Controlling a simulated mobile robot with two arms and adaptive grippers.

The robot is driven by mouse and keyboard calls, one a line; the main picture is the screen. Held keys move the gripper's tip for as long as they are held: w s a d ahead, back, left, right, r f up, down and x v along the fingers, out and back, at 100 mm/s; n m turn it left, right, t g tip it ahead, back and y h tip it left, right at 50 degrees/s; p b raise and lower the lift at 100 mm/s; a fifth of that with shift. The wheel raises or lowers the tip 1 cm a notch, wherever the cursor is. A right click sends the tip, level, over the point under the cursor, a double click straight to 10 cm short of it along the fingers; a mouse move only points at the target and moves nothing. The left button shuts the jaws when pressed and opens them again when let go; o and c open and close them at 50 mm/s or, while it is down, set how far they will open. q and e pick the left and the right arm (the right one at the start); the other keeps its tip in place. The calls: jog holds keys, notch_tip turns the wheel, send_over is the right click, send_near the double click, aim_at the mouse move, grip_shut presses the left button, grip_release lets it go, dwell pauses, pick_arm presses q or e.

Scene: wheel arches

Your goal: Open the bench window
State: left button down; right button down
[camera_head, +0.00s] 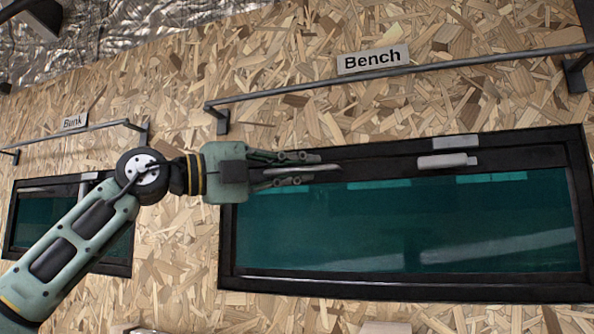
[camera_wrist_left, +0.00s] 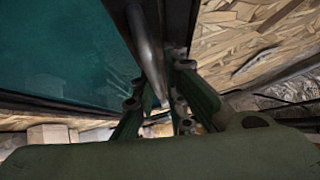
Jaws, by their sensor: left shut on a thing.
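The bench window (camera_head: 400,235) is a wide teal pane in a black frame under the "Bench" sign (camera_head: 374,60). It looks flush with the wall. My left gripper (camera_head: 298,168) is at the upper left of its frame, its fingers shut around a grey handle bar (camera_head: 325,169). In the left wrist view the bar (camera_wrist_left: 148,50) runs between the fingers (camera_wrist_left: 158,105), next to the teal pane. My right gripper is out of view.
A dark rail (camera_head: 420,70) runs along the wall above the window. A smaller window (camera_head: 40,222) under the "Bunk" sign (camera_head: 74,121) is at the left, partly behind my left arm. The chipboard wall (camera_head: 180,240) between the windows is bare.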

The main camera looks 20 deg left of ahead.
pick_arm(q)
jog(key=shift+w+d+f, duration=0.1)
jog(key=shift+f, duration=0.25)
jog(key=shift+f+b, duration=0.2)
jog(key=shift+b, duration=0.15)
jog(key=s+f+m+h+b, duration=0.4)
jog(key=s+b, duration=0.4)
jog(key=b, duration=0.4)
jog(key=shift+m+b, duration=0.35)
jog(key=shift+m, duration=0.35)
jog(key=shift+r, duration=0.15)
